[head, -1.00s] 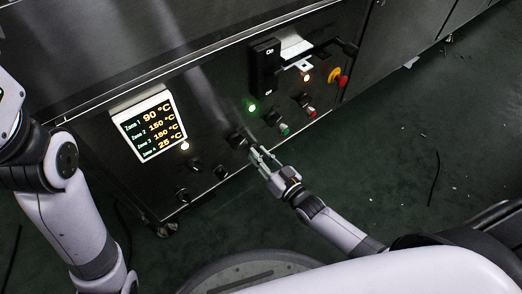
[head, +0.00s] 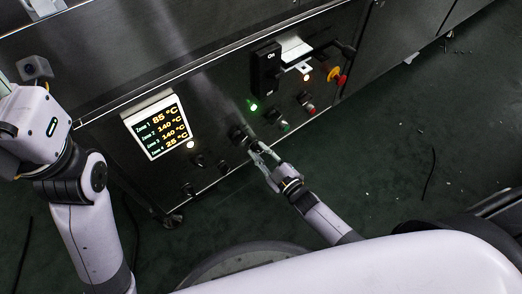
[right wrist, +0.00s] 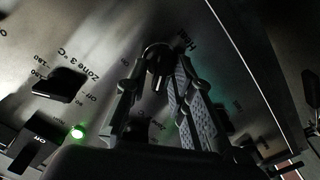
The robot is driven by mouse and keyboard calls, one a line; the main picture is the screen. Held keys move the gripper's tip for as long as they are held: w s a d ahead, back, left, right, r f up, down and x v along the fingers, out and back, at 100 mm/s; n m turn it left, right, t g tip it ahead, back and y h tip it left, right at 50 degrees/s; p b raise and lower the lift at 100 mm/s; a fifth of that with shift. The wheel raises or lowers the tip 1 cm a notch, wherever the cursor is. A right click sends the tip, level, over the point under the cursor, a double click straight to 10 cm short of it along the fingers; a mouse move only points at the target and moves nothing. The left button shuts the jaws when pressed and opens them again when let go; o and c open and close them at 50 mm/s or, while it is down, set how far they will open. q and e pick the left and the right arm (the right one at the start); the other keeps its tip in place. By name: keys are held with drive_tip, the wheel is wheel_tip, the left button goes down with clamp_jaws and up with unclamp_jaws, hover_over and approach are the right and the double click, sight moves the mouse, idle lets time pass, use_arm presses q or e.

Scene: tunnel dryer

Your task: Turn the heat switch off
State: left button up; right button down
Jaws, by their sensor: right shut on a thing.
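The heat switch is a small dark rotary knob on the dryer's black panel, at the lower middle in the head view (head: 236,132). In the right wrist view the knob (right wrist: 157,53) sits beside a "Heat" label, between the fingertips. My right gripper (head: 254,149) is at the panel; in the right wrist view its fingers (right wrist: 153,78) are shut on the knob and partly hide it. The knob's exact angle is hard to read in the shadow. My left arm shows at the left edge, but its fingers are not visible.
A lit display (head: 157,125) reads 85, 140, 140 and 25 °C. Zone knobs (head: 197,160) lie left of the gripper. A green light (head: 253,107), the black main switch (head: 267,70) and a red-yellow emergency stop (head: 336,77) are to the right. The floor in front is open.

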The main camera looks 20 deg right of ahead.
drive_tip(key=shift+n, duration=0.6)
drive_tip(key=c, duration=1.7)
unclamp_jaws()
drive_tip(key=shift+a, duration=0.1)
drive_tip(key=shift+o, duration=0.2)
drive_tip(key=v, duration=0.7)
drive_tip(key=shift+s, duration=0.25)
drive_tip(key=shift+r, duration=0.1)
